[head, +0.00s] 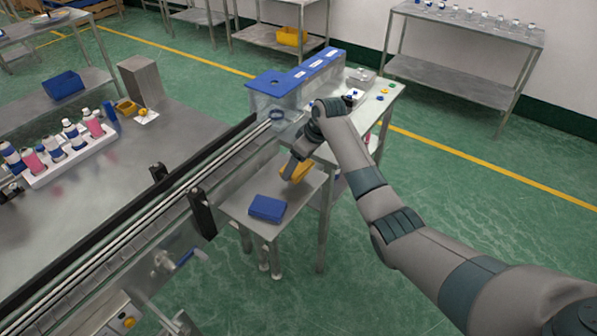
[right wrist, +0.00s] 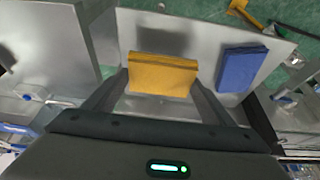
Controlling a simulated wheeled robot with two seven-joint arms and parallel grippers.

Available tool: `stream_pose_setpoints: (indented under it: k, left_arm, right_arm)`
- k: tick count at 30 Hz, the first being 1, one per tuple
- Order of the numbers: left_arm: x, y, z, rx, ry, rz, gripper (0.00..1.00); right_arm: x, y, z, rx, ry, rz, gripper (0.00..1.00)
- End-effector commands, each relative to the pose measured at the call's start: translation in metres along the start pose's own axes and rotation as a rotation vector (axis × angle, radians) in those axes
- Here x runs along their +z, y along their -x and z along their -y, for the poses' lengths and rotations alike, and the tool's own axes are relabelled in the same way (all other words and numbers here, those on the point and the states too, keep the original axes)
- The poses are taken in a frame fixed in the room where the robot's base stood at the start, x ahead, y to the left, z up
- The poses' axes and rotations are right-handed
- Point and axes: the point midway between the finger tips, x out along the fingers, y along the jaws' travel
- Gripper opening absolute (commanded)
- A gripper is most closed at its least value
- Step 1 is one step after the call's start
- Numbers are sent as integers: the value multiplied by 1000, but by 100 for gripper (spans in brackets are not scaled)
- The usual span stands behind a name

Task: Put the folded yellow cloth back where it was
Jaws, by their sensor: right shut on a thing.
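The folded yellow cloth (right wrist: 162,73) is between the fingers of my right gripper (right wrist: 162,88) in the right wrist view. The gripper is shut on it. In the head view the yellow cloth (head: 296,172) shows partly below my right gripper (head: 291,166), over the small steel side table (head: 232,205). I cannot tell whether the cloth touches the table top. A folded blue cloth (head: 267,208) lies on the same table, nearer the front; it also shows in the right wrist view (right wrist: 241,68), to the right of the yellow cloth. My left gripper is not in view.
The machine with a blue top (head: 297,72) stands behind the small table. A conveyor rail (head: 150,212) runs along its left. The steel workbench (head: 185,140) at left holds a white rack of bottles (head: 72,160). Bare table top lies around the two cloths.

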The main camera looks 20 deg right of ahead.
Motion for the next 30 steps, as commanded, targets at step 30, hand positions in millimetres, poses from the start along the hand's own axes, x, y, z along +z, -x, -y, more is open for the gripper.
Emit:
stream_pose_setpoints:
  k: [30]
  left_arm:
    - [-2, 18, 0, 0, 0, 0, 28]
  right_arm:
    - [17, -39, 0, 0, -1, -1, 80]
